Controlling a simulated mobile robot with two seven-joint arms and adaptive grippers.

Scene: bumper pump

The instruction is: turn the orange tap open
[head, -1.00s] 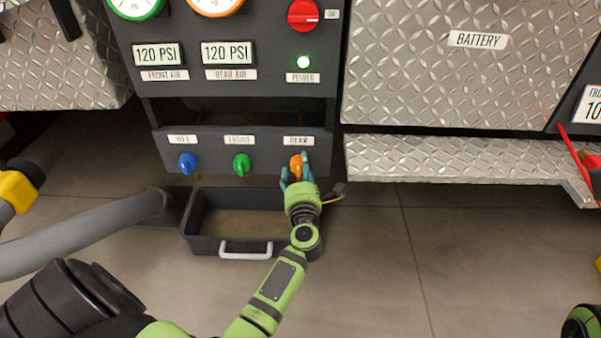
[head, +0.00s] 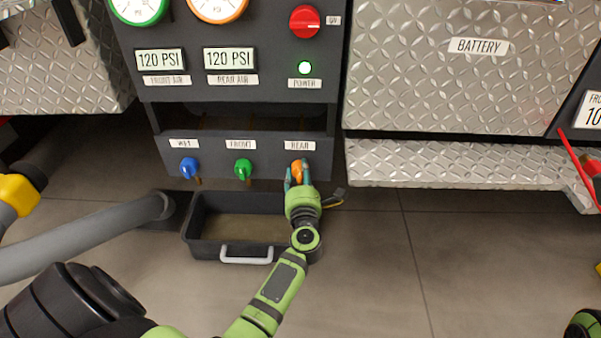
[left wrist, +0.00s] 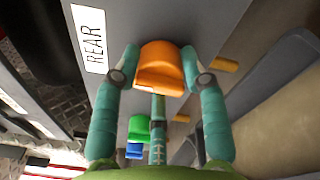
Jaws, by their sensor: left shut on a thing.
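The orange tap (head: 297,171) sits under the REAR label at the right end of the lower panel. It also shows large in the left wrist view (left wrist: 161,66). My left gripper (head: 297,180) is at the tap, and its teal fingers are shut on it, one finger on each side of the knob. In the left wrist view my left gripper (left wrist: 161,72) has its fingertips beside the knob. The fingers hide part of the tap in the head view. My right gripper is not clearly in view.
A green tap (head: 243,169) and a blue tap (head: 189,167) are to the left on the same panel. A dark tray (head: 203,246) with a light handle stands on the floor below. A grey hose (head: 80,238) lies at left. Floor at right is clear.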

